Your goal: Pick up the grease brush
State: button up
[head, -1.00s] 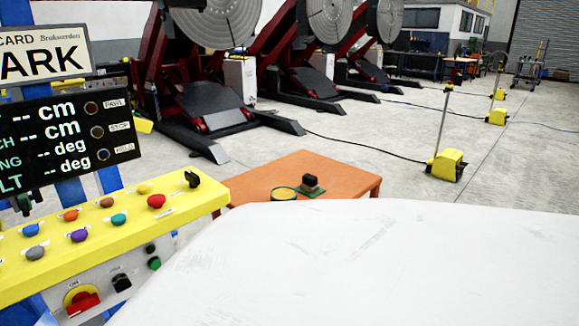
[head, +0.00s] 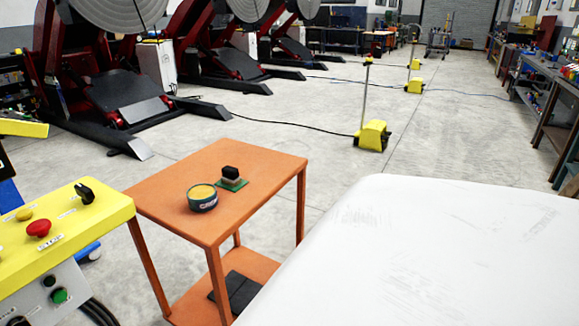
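No grease brush can be made out for certain in the head view. An orange two-level table (head: 255,151) stands left of centre. On its top is a round tin (head: 202,199) with a yellow surface inside and a dark label. Just behind it, a dark block-shaped item (head: 231,174) sits on a small green base; I cannot tell whether this is the brush. My gripper is not in view.
A yellow control panel (head: 70,222) with knobs and a red button stands at the left. A large white surface (head: 430,260) fills the lower right. Dark flat items (head: 238,290) lie on the table's lower shelf. Yellow pedal units (head: 371,135) and cables lie on open floor; workbenches line the right.

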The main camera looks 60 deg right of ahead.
aim_at(230, 176)
jog(key=z, duration=1.4)
